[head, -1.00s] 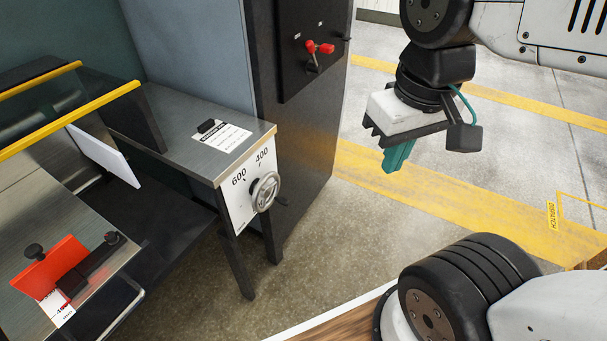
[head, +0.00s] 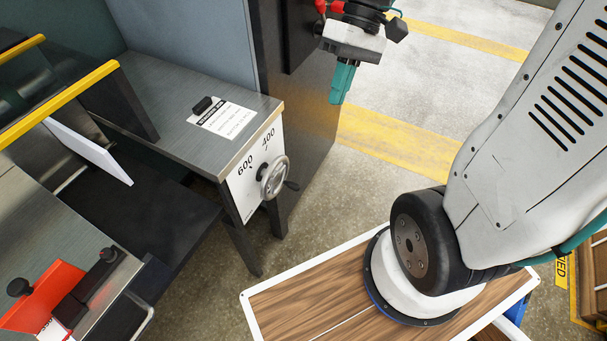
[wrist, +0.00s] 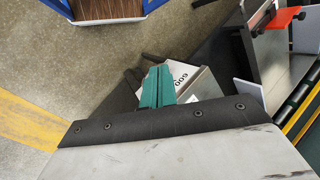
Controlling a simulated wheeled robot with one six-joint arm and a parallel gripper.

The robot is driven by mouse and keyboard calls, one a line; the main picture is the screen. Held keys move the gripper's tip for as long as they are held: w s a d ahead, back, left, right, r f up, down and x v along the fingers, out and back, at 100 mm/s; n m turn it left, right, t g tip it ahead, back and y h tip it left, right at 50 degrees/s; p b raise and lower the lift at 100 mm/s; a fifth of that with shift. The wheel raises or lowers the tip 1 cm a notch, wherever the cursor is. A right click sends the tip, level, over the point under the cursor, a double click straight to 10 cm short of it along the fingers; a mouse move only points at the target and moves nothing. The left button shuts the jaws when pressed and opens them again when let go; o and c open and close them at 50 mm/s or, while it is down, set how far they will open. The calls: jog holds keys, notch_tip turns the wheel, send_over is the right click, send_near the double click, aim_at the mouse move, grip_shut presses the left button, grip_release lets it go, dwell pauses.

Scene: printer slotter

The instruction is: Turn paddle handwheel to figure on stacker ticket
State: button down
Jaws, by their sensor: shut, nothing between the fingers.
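The paddle handwheel (head: 274,178) is a grey metal wheel with a dark crank knob, mounted on the front of a white dial plate (head: 246,188) marked 600 and 400. The stacker ticket (head: 224,119) lies on the steel top under a black clip; its small print is unreadable. My gripper (head: 341,84) has teal fingers, shut and empty, pointing down. In the head view it appears above and to the right of the handwheel, apart from it. The wrist view shows the shut fingers (wrist: 157,88) in front of the dial plate (wrist: 182,80); the wheel is mostly hidden there.
A dark cabinet (head: 305,150) stands behind the steel-topped stand (head: 170,95). Yellow rails (head: 70,102), a white panel (head: 88,150) and a red guide (head: 40,295) are at the left. Concrete floor (head: 345,190) is open right of the handwheel.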

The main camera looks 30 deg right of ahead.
jog(key=w+d+f+y, duration=0.3)
jog(key=w+f+y, duration=0.15)
jog(key=f, duration=0.35)
jog(key=w+d+f+y, duration=0.3)
jog(key=w+f, duration=0.2)
jog(key=f, duration=0.4)
jog(key=d+f+m+t+y, duration=0.1)
jog(key=d+f+t, duration=0.15)
jog(key=f, duration=0.65)
jog(key=d+f+m+t+y, duration=0.1)
jog(key=d+f+t+y, duration=0.15)
jog(key=f, duration=0.55)
jog(key=s+f+x, duration=0.1)
jog(key=x, duration=1.2)
jog(key=shift+s+a+f+t, duration=0.2)
jog(key=shift+s+a+t, duration=0.05)
jog(key=shift+s+t, duration=0.1)
jog(key=shift+f, duration=0.15)
